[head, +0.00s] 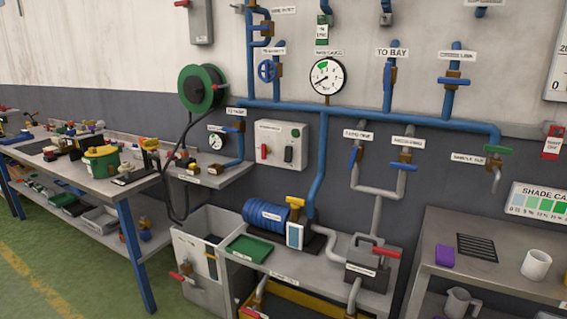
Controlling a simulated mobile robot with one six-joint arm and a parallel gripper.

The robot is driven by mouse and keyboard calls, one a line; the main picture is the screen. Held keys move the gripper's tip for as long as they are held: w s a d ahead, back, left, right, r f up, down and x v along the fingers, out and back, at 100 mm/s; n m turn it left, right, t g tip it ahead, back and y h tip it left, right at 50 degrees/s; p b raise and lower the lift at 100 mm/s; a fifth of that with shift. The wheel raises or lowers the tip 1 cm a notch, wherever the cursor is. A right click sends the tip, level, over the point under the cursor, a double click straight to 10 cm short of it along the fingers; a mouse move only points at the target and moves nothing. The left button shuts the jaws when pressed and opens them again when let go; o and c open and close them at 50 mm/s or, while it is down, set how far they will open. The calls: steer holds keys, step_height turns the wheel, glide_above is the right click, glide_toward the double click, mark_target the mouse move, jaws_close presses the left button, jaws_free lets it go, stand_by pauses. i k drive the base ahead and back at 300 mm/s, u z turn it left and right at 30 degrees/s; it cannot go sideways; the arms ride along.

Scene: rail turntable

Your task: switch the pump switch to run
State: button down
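A light grey box (281,141) is mounted on the wall near the middle of the head view, below the main blue pipe. It carries a red lever (264,151) at its left and a black switch (289,154) at its right. A small white label on it is too small to read, so I cannot confirm it is the pump switch or tell its setting. A blue ribbed pump or motor (268,215) sits on the bench below. My gripper is not in view.
A grey workbench (313,262) stands below the box, with a green tray (249,248). A vertical blue pipe (319,165) runs just right of the box. A hose reel (202,88) and a side shelf (222,168) are to its left. Open floor (40,265) shows at lower left.

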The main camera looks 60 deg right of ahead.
mark_target(288, 150)
steer(key=i, duration=0.9)
steer(key=u, duration=0.1)
steer(key=k, duration=0.9)
steer(key=z, duration=0.2)
steer(key=i, duration=0.65)
steer(key=u, duration=0.1)
